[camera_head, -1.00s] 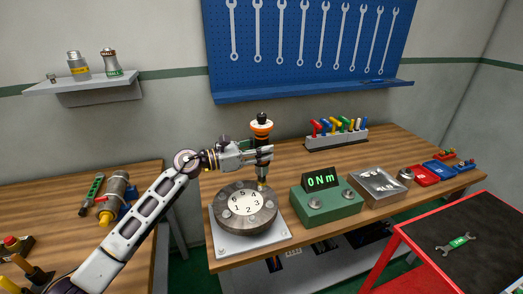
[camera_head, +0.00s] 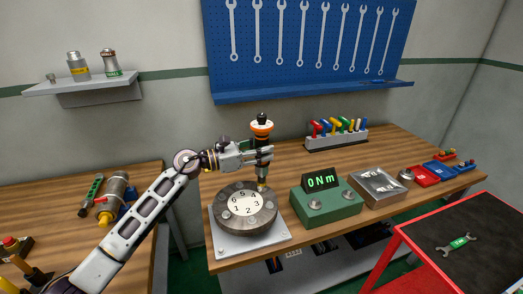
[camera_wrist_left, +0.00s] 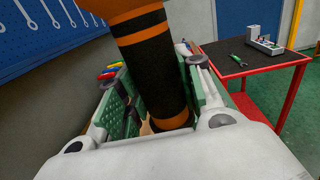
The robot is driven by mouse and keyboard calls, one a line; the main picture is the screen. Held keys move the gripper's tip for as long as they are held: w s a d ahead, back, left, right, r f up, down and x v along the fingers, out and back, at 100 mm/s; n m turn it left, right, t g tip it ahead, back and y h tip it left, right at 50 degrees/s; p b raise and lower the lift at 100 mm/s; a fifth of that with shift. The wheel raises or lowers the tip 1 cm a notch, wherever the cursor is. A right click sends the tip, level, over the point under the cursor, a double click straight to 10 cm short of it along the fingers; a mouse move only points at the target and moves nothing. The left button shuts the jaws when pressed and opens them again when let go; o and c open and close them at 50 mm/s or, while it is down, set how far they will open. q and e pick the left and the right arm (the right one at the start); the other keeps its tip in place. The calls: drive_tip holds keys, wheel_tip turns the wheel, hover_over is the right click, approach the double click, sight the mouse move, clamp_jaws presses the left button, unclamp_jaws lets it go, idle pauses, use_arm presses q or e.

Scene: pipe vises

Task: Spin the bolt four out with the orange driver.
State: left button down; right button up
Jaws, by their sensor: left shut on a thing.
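The orange driver (camera_head: 261,127) stands upright, with an orange and black handle. My left gripper (camera_head: 262,156) is shut around it. Its lower end meets the rim of the round dark metal disc (camera_head: 226,200), close to the number 4; whether it sits on the bolt there is too small to tell. The disc has a white face with numbers and several bolt heads, on a grey plate (camera_head: 228,246). In the left wrist view the driver's black and orange handle (camera_wrist_left: 154,75) fills the space between my fingers. My right gripper is not in view.
A green torque box (camera_head: 325,208) reading 0 Nm stands right of the disc. Beyond it are a metal tray (camera_head: 379,187), red (camera_head: 425,176) and blue bins, and a rack of coloured tools (camera_head: 337,139) at the back. A red-framed cart (camera_head: 450,265) stands front right.

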sight(262, 135)
use_arm(q)
drive_tip(key=shift+r+p, duration=0.4)
drive_tip(key=shift+r, duration=0.85)
drive_tip(key=shift+r+p, duration=0.55)
drive_tip(key=shift+r, duration=0.05)
drive_tip(key=shift+r+p, duration=0.4)
drive_tip(key=shift+r, duration=0.25)
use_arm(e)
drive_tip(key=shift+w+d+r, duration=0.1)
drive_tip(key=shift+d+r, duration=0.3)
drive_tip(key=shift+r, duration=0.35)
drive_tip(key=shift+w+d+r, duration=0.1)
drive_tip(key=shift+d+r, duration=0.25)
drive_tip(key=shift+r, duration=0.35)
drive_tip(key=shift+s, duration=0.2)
